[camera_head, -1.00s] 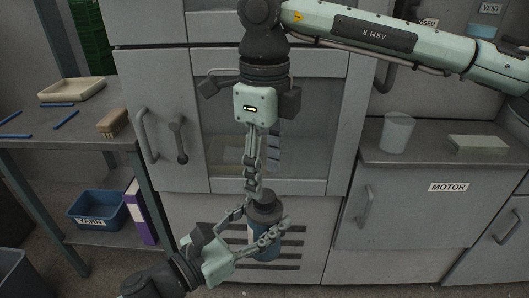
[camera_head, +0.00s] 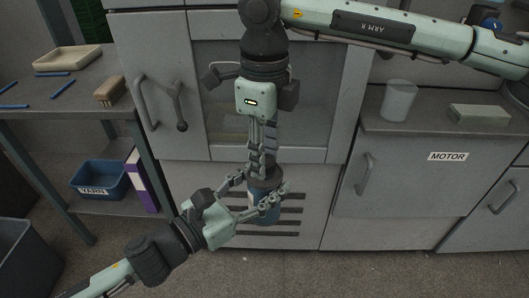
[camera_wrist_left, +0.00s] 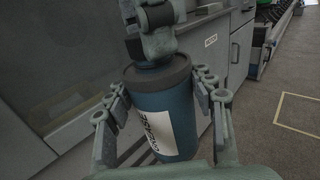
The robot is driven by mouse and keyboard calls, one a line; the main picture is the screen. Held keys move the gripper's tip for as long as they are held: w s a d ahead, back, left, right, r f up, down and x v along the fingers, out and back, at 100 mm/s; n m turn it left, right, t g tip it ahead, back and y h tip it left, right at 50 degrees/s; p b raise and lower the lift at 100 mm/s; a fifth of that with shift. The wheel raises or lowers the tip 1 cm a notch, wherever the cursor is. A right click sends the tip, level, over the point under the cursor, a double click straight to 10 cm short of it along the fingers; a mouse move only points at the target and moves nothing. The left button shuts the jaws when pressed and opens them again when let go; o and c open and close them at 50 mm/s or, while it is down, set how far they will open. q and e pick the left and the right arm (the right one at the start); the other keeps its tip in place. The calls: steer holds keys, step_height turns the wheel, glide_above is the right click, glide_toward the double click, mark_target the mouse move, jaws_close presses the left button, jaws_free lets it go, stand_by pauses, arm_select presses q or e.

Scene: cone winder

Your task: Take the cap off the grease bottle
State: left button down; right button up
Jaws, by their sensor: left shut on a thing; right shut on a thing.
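The grease bottle (camera_head: 264,213) is blue with a dark shoulder and stands upright in the middle of the head view, held in the air in front of the cabinet. In the left wrist view it (camera_wrist_left: 150,106) shows a white label. My left gripper (camera_head: 264,190) is shut around the bottle's body, one finger on each side. My right gripper (camera_head: 260,172) comes down from above and is shut at the bottle's top. The dark cap (camera_wrist_left: 149,52) is mostly hidden between its fingers. I cannot tell whether the cap is apart from the neck.
The cabinet with handles (camera_head: 155,105) stands close behind. A side bench at the left holds a brush (camera_head: 110,91) and a tray (camera_head: 68,58), with a blue bin (camera_head: 100,181) below. A clear beaker (camera_head: 398,101) stands on the right counter (camera_head: 435,136). The front floor is clear.

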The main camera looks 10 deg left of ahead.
jaws_close()
steer(key=shift+n, duration=0.4)
steer(key=shift+r, duration=0.1)
steer(key=shift+r, duration=1.05)
